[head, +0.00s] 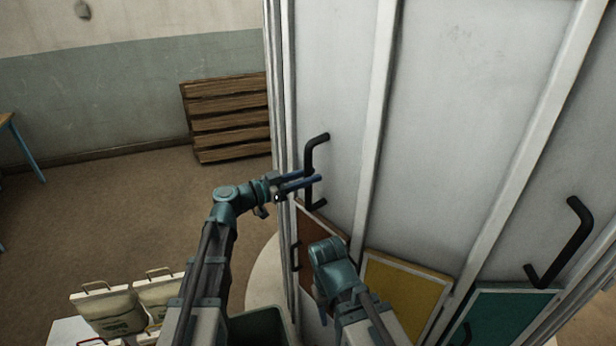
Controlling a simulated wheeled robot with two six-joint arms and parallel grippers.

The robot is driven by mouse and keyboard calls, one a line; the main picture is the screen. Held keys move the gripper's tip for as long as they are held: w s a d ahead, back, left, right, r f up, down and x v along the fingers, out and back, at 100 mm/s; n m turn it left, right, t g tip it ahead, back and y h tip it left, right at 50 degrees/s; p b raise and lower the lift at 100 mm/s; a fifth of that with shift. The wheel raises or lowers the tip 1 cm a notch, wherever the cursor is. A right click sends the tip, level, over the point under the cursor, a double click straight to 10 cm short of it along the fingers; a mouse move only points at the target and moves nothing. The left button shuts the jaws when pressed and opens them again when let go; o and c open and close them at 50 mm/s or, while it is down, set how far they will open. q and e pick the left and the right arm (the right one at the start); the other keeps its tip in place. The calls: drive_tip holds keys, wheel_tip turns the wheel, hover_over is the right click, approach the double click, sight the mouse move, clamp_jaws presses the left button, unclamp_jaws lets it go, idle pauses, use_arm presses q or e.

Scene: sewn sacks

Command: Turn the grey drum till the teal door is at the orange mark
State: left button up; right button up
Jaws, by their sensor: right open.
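The grey drum (450,110) stands tall at the right, with pale panels between upright ribs. The teal door (505,312) is low on it at the lower right, cut by the frame's bottom edge. My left gripper (305,182) is at a black handle (316,142) on the drum's left panel, its two blue fingers level across the bar. I cannot tell whether they are closed on it. My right gripper (321,304) hangs low before the drum, mostly hidden behind its own wrist, apart from the handles. No orange mark is visible.
A brown door (318,236) and a yellow door (405,292) sit left of the teal one. Another black handle (574,242) is on the right panel. Pale sacks (108,310) stand at lower left.

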use_arm(q)
clamp_jaws()
idle(1.1)
